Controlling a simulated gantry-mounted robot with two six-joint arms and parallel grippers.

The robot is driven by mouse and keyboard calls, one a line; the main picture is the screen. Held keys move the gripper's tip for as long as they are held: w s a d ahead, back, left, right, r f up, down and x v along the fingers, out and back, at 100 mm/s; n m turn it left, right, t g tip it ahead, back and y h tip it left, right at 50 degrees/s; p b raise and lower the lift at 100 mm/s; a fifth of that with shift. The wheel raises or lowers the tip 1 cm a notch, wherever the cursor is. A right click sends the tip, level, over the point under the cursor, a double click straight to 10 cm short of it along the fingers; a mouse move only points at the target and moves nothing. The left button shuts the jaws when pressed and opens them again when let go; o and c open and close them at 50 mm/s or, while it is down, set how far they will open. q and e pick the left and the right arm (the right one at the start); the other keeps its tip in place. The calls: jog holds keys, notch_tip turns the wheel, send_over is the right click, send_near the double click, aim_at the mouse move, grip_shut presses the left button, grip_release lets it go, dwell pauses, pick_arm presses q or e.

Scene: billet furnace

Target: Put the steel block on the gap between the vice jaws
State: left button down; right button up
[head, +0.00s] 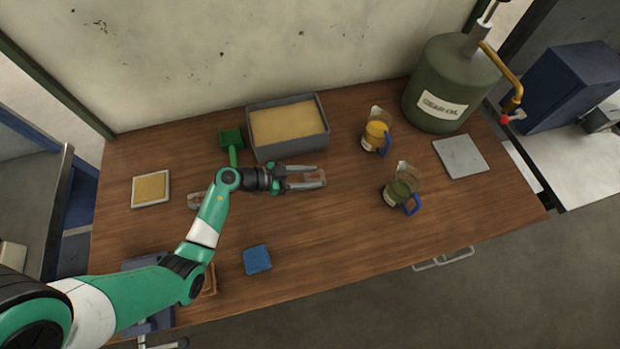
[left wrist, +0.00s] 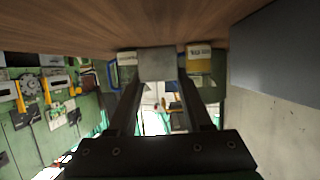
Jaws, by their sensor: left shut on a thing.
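My left gripper (head: 313,178) is shut on the steel block (head: 314,177), a small grey piece between its fingertips. The gripper is level and points right over the middle of the table, in front of the sand-filled tray. In the left wrist view the steel block (left wrist: 157,65) fills the space between the two dark fingers. What looks like the blue vice (head: 147,262) stands at the table's front left, mostly hidden behind my left arm. Its jaws and gap cannot be made out. My right gripper is not in view.
A grey sand-filled tray (head: 322,118) and green mallet (head: 231,141) lie behind my gripper. A blue pad (head: 257,260) lies in front. The front middle is clear.

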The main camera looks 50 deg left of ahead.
aim_at(310, 180)
pick_arm(q)
jog(key=shift+w+a+f+b, duration=0.15)
jog(key=shift+w+f+b, duration=0.05)
jog(key=shift+f+b, duration=0.65)
jog(key=shift+w+a+f+b, duration=0.15)
jog(key=shift+f+b, duration=0.45)
jog(key=shift+f, duration=0.45)
jog(key=shift+d+r, duration=0.1)
jog(key=shift+c, duration=1.6)
grip_release()
jog(key=shift+f, duration=0.2)
jog(key=shift+r, duration=0.1)
